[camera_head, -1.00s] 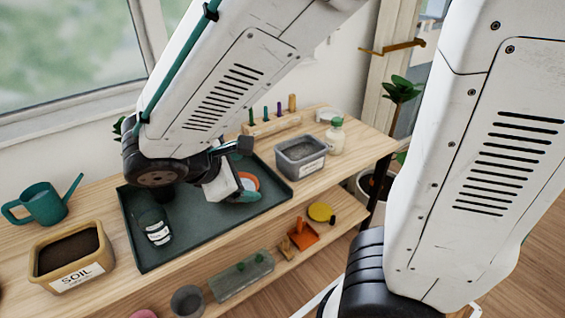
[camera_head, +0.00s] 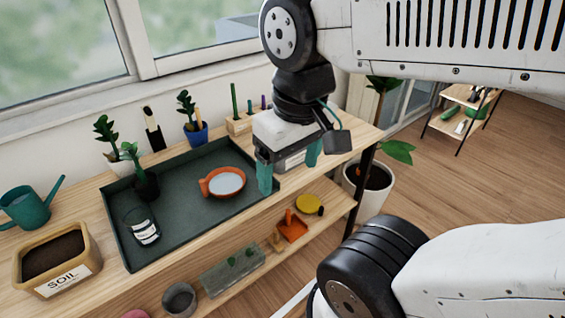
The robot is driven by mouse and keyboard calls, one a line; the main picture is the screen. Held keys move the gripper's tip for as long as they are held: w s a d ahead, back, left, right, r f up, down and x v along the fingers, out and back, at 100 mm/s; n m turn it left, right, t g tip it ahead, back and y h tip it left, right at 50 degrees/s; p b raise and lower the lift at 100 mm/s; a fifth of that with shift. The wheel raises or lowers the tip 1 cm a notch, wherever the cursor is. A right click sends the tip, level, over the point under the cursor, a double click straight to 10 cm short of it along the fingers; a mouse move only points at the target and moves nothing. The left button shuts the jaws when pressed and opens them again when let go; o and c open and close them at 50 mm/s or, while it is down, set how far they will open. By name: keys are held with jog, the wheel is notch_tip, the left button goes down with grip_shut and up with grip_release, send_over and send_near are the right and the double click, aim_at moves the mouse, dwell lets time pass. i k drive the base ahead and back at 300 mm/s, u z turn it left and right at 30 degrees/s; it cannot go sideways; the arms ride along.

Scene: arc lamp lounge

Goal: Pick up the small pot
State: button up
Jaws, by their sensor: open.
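My gripper (camera_head: 289,168) is open, its two green fingers apart and pointing down near the right end of the green tray (camera_head: 190,215). Nothing shows between the fingers except part of a grey bin (camera_head: 291,160) behind them. Several small pots are in view. A dark pot with a plant (camera_head: 147,187) stands in the tray, a blue pot with a plant (camera_head: 197,134) behind it, and a pale pot with a plant (camera_head: 117,163) at the back left. A grey pot (camera_head: 179,300) stands on the lower shelf. I cannot tell which one the task means.
An orange dish with white inside (camera_head: 225,183) and a dark labelled jar (camera_head: 142,228) lie in the tray. A soil bin (camera_head: 58,262) and teal watering can (camera_head: 28,207) stand at left. A floor plant pot (camera_head: 368,190) is to the right. Lower shelf holds an orange tool (camera_head: 292,226).

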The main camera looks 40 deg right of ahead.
aim_at(152, 192)
jog(key=k, duration=1.25)
jog(key=u, duration=0.75)
jog(key=i, duration=1.45)
jog(key=z, duration=0.85)
